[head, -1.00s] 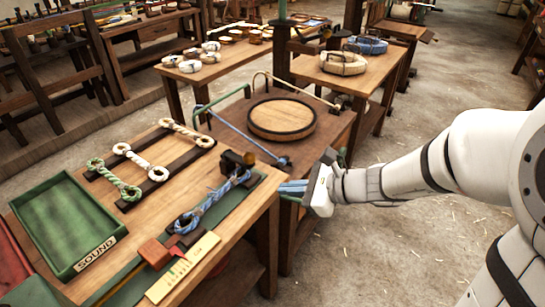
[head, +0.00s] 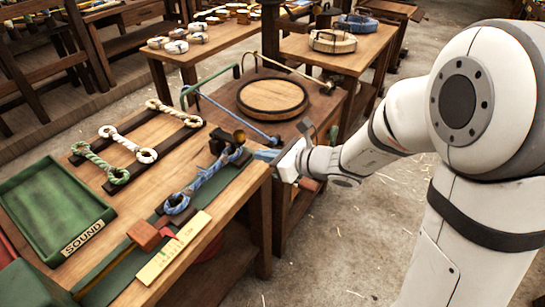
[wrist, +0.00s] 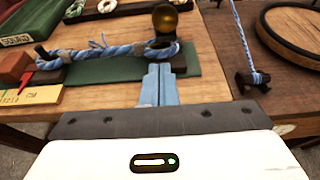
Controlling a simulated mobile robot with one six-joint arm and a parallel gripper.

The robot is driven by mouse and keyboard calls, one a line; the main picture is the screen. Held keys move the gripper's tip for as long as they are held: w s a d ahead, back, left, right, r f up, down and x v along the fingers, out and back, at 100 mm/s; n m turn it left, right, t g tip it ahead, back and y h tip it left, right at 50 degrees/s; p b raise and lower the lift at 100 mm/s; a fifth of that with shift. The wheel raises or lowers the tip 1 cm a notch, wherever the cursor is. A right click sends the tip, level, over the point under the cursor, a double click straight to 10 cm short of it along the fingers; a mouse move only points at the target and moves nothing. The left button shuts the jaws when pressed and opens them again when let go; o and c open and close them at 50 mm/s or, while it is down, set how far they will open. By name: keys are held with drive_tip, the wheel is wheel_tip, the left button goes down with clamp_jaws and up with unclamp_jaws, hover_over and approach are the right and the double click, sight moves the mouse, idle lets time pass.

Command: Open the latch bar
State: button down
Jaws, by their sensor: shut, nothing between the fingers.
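A dark fitting with a round brass knob (head: 239,136) stands at the right end of a green board (head: 225,180) on the near bench. It looks like the latch, but I cannot make out the bar itself. A blue rope (head: 208,180) with looped ends lies along the board, one end at this fitting. The knob (wrist: 165,18) and rope (wrist: 105,52) also show in the wrist view. My gripper (head: 262,155) is at the bench's right edge, just beside the fitting. Its pale blue fingers (wrist: 158,72) are shut and empty, pointing at the knob's base. Contact is unclear.
A red block (head: 144,235) and a marked wooden gauge (head: 170,250) lie at the board's near end. A green tray (head: 50,250) labelled SOUND stands left. Several rope samples lie behind. A round wooden lid (head: 272,98) sits on the farther bench. Open floor lies right.

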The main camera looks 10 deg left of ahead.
drive_tip(key=x, duration=0.5)
drive_tip(key=shift+a+f, duration=0.2)
drive_tip(key=shift+a, duration=0.15)
drive_tip(key=shift+w, duration=0.1)
